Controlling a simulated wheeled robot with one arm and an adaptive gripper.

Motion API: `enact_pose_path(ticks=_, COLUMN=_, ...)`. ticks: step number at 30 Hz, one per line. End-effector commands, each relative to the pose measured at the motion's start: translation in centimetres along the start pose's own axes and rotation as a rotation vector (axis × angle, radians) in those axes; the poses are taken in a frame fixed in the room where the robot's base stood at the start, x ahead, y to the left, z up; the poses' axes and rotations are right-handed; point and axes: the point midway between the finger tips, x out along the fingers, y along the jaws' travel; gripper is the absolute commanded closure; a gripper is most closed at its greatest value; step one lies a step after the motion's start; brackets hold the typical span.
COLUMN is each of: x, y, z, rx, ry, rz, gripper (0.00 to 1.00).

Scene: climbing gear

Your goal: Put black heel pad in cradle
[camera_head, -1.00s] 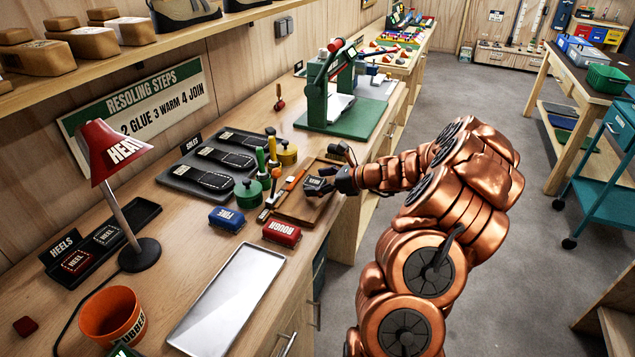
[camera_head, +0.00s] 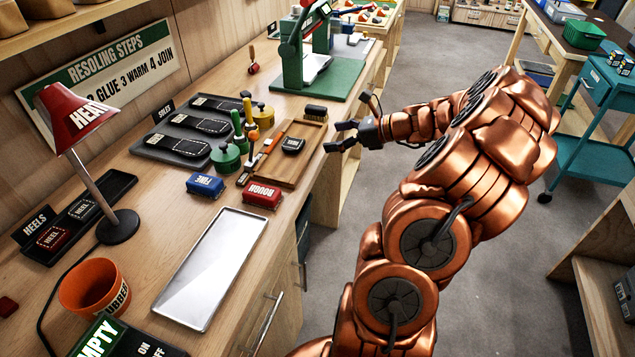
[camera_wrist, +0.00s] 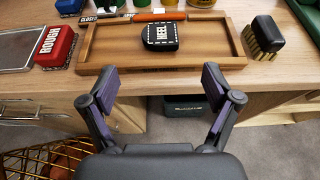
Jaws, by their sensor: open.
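A black heel pad (camera_head: 292,145) with white stitching and the word HEEL lies flat in a shallow wooden tray (camera_head: 270,182) on the bench. The wrist view shows the pad (camera_wrist: 159,38) near the tray's far edge, inside its rim (camera_wrist: 100,68). Whether this tray is the cradle I cannot tell. My gripper (camera_head: 337,136) is open and empty, just off the bench's front edge, to the right of the pad and apart from it. In the wrist view both fingers (camera_wrist: 158,88) are spread, with nothing between them.
A red ROUGH block (camera_head: 262,194) and a blue block (camera_head: 205,186) sit left of the tray. A brush (camera_head: 316,112) stands at its far end. Glue pots (camera_head: 225,156) crowd behind. The HEELS rack (camera_head: 100,196) holds a red and a black pad.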

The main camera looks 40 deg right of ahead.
Motion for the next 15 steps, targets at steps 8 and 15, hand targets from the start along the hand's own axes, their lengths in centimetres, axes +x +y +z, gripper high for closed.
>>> enact_pose_path(ticks=8, x=2.8, y=4.2, z=2.5, rx=-0.133, ry=0.036, rz=0.108, gripper=0.12)
enact_pose_path(ticks=15, x=7.6, y=16.5, z=6.3, rx=-0.520, ry=0.133, rz=0.409, gripper=0.12)
